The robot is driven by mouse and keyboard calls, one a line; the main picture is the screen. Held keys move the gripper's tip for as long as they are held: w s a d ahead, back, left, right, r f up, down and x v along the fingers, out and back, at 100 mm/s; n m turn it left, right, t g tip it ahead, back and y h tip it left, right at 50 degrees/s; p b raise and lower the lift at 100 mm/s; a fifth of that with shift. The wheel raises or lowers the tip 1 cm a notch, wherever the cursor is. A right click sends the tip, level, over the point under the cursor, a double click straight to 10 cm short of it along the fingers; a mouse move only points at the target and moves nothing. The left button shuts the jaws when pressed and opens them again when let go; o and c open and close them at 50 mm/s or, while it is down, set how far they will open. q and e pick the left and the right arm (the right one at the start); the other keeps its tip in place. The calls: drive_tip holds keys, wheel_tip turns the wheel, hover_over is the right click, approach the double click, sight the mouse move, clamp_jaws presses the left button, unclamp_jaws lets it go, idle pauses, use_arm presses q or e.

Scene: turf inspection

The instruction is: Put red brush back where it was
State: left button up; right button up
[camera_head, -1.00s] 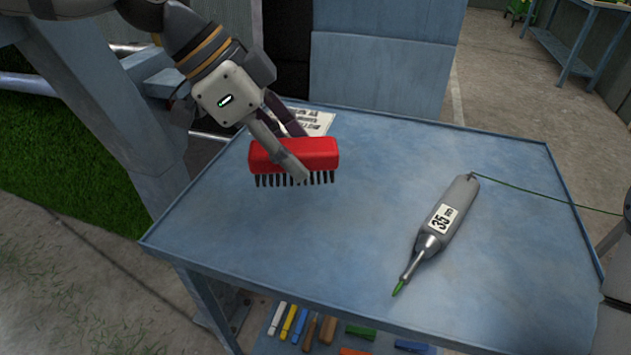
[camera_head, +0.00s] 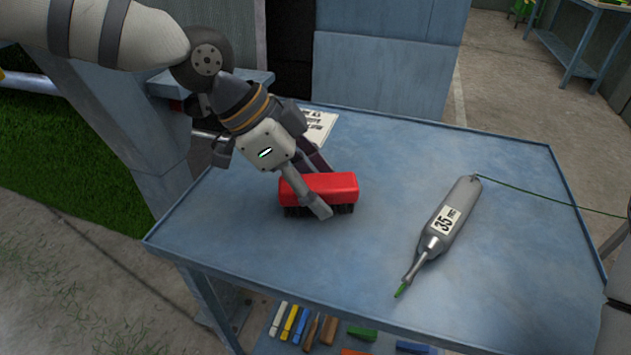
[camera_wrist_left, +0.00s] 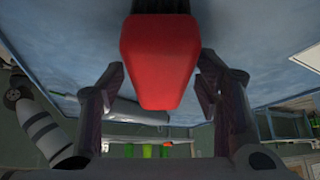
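The red brush (camera_head: 319,187) has a red block body and dark bristles below. It is upright over the left-middle part of the blue table, its bristles at or very near the surface. My left gripper (camera_head: 322,190) reaches down from the upper left with its fingers on either side of the brush body. In the left wrist view the brush (camera_wrist_left: 160,60) fills the space between the two fingers (camera_wrist_left: 162,70), whose tips appear against its sides. My right gripper is not in view.
A grey pen-like tool (camera_head: 447,222) marked 35, with a green tip and cable, lies to the right on the table (camera_head: 400,165). A printed sheet (camera_head: 318,123) lies at the back left. Several coloured items lie on the lower shelf. The table between brush and tool is clear.

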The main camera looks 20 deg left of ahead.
use_arm(q)
drive_tip(key=v, duration=1.2)
drive_tip(key=shift+r, duration=0.1)
